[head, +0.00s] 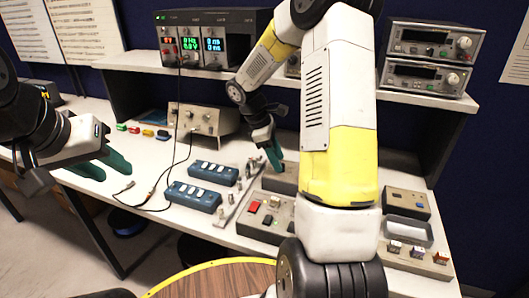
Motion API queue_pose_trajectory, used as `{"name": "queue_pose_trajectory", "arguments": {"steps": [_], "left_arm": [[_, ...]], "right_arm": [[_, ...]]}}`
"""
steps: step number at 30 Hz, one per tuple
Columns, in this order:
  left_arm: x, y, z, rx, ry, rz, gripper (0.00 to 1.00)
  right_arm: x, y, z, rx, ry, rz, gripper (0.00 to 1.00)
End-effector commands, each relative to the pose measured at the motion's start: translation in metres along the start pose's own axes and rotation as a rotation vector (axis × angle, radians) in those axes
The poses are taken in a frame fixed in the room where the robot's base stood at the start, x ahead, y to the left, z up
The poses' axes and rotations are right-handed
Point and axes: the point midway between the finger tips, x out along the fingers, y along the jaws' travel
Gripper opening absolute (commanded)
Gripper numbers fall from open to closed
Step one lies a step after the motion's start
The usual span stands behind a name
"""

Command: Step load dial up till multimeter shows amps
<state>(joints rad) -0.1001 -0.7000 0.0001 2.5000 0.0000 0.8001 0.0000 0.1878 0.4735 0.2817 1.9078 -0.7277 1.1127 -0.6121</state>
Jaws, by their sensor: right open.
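My right gripper (274,157) has dark green fingers pointing down over a grey box (283,181) on the bench, close to its top. The fingertips overlap, so the gap and any contact are unclear. I cannot make out the load dial; it may be hidden by my right arm. A unit with lit red, green and blue displays (190,44) stands on the shelf. I cannot tell which instrument is the multimeter, and its reading is not legible.
Two instruments with knobs (433,41) are stacked on the right shelf. A beige knobbed box (203,119) stands under the shelf. Two blue switch strips (192,196) lie mid-bench beside black cables. A small tray (408,231) is at right.

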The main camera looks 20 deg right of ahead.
Motion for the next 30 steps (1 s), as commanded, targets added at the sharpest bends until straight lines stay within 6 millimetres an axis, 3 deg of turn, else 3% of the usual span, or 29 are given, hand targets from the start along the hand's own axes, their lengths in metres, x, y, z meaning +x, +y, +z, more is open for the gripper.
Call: {"name": "queue_pose_trajectory", "arguments": {"steps": [4,12,13,20,30], "left_arm": [[0.0,0.0,0.0,0.0,0.0,0.0,0.36],[0.0,0.0,0.0,0.0,0.0,0.0,0.36],[0.0,0.0,0.0,0.0,0.0,0.0,0.36],[0.0,0.0,0.0,0.0,0.0,0.0,0.36],[0.0,0.0,0.0,0.0,0.0,0.0,0.36]], "right_arm": [[0.0116,-0.0001,0.0001,0.001,0.001,0.0,0.48],[0.0137,0.0,0.0001,0.002,0.001,0.001,0.48],[0.0137,-0.0001,0.0001,0.002,0.001,0.0,0.46],[0.0135,0.0,0.0001,0.002,0.001,0.001,0.01],[0.0134,0.0007,-0.0001,0.029,0.001,-0.01,0.0]]}}
